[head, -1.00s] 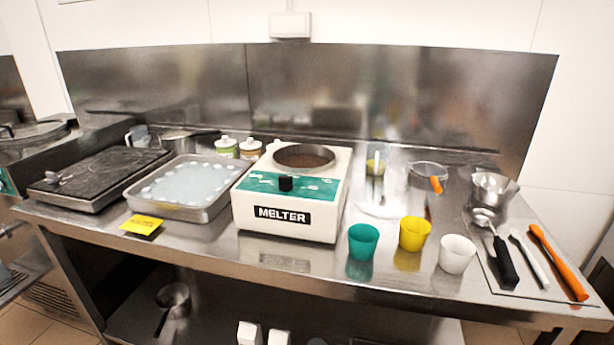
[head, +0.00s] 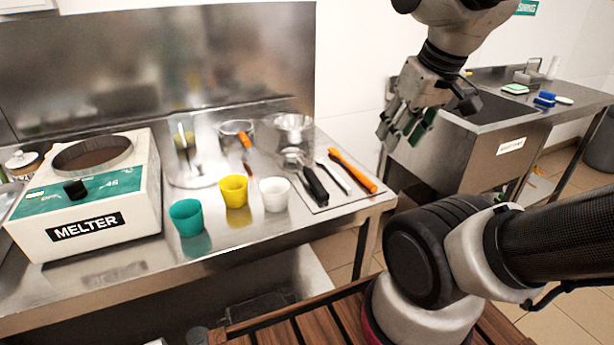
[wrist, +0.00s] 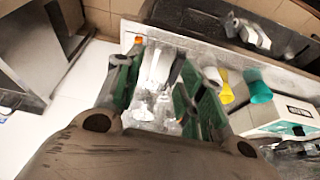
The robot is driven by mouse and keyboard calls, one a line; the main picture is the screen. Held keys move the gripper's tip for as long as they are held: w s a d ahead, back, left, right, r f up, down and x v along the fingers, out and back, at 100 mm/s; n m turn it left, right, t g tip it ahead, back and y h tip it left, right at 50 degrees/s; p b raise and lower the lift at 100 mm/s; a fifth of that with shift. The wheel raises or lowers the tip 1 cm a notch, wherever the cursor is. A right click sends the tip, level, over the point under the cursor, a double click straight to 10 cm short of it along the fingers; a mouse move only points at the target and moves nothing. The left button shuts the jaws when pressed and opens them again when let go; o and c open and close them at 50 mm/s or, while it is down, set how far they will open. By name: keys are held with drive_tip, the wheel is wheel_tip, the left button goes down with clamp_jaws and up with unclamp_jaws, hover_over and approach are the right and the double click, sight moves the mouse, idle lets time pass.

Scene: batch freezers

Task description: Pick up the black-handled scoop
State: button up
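The black-handled scoop (head: 315,187) lies on a flat mat at the right end of the steel counter in the head view, its metal bowl (head: 292,158) toward the back. A white utensil (head: 333,176) and an orange-handled one (head: 352,171) lie to its right. My gripper (head: 404,128) is raised right of the counter, fingers pointing down, open and empty. In the wrist view, a dark handle, probably the scoop's (wrist: 177,68), shows beyond the gap between the fingers of my gripper (wrist: 158,75). The fingers partly hide the utensils there.
Green (head: 187,217), yellow (head: 234,191) and white (head: 275,194) cups stand left of the scoop. The melter (head: 85,195) is at the left. Another steel counter (head: 500,115) is at the right.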

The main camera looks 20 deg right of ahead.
drive_tip(key=shift+o, duration=0.2)
drive_tip(key=shift+o, duration=0.6)
drive_tip(key=shift+a, duration=0.1)
drive_tip(key=w+a+f+g, duration=0.1)
drive_tip(key=w+a+f, duration=0.1)
drive_tip(key=w+f, duration=0.2)
drive_tip(key=w+a+f+n+g, duration=0.1)
drive_tip(key=w+a+f+g, duration=0.1)
drive_tip(key=w+f, duration=0.2)
drive_tip(key=w+a+f+g, duration=0.2)
drive_tip(key=w+a+f, duration=0.1)
drive_tip(key=w, duration=0.4)
drive_tip(key=shift+w+a+f, duration=0.1)
drive_tip(key=shift+w+f, duration=0.15)
drive_tip(key=shift+f, duration=0.35)
hover_over(311, 173)
drive_tip(key=shift+s+a+f+t, duration=0.15)
drive_tip(key=shift+a+f+t, duration=0.15)
drive_tip(key=shift+f+t, duration=0.15)
drive_tip(key=shift+m, duration=0.3)
drive_tip(key=f, duration=0.6)
drive_tip(key=shift+d+f, duration=0.25)
drive_tip(key=shift+f, duration=0.55)
drive_tip(key=shift+c, duration=0.2)
